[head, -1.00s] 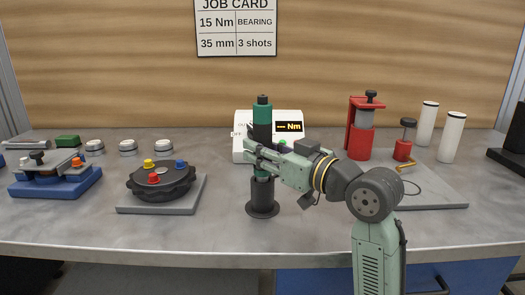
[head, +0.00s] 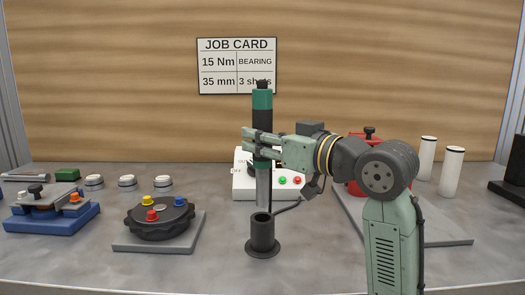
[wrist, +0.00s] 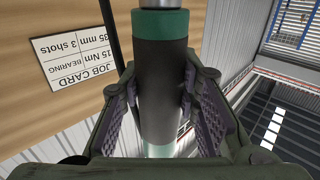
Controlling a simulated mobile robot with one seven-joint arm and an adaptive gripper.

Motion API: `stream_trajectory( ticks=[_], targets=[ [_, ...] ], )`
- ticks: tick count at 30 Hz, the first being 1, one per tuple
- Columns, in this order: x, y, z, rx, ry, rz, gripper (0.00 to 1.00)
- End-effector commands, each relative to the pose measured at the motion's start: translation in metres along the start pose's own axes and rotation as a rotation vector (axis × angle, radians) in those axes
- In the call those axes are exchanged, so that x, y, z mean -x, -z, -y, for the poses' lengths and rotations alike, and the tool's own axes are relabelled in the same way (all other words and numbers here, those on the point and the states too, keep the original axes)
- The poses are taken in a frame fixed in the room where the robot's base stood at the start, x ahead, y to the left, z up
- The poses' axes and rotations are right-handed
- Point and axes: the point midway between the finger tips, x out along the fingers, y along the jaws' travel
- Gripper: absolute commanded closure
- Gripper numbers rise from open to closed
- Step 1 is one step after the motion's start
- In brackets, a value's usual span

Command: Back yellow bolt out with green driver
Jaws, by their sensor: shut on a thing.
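The green driver (head: 262,99) has a dark and green body and a grey shaft. It stands upright with my gripper (head: 253,143) shut around its body. In the wrist view the dark grip of the driver (wrist: 160,75) lies between the two ridged fingers (wrist: 162,110). The shaft's lower end is at the mouth of a black round holder (head: 263,237); I cannot tell whether the tip is just inside or clear. The yellow bolt (head: 148,201) sits on the back left of a dark lobed disc (head: 160,222), left of the holder.
Red (head: 152,215) and blue (head: 180,201) bolts share the disc, which rests on a grey plate (head: 137,244). A white torque meter box (head: 241,186) stands behind the driver. A blue fixture (head: 50,218) is at far left. Red tooling and white cylinders (head: 451,172) are at right.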

Motion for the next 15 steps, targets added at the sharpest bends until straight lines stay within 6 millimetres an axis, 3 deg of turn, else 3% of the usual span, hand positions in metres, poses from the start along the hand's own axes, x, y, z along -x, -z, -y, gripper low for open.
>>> stream_trajectory(
  ticks=[15],
  targets=[
    [0.0,0.034,0.0,0.0,-0.001,-0.002,1.0]
  ],
)
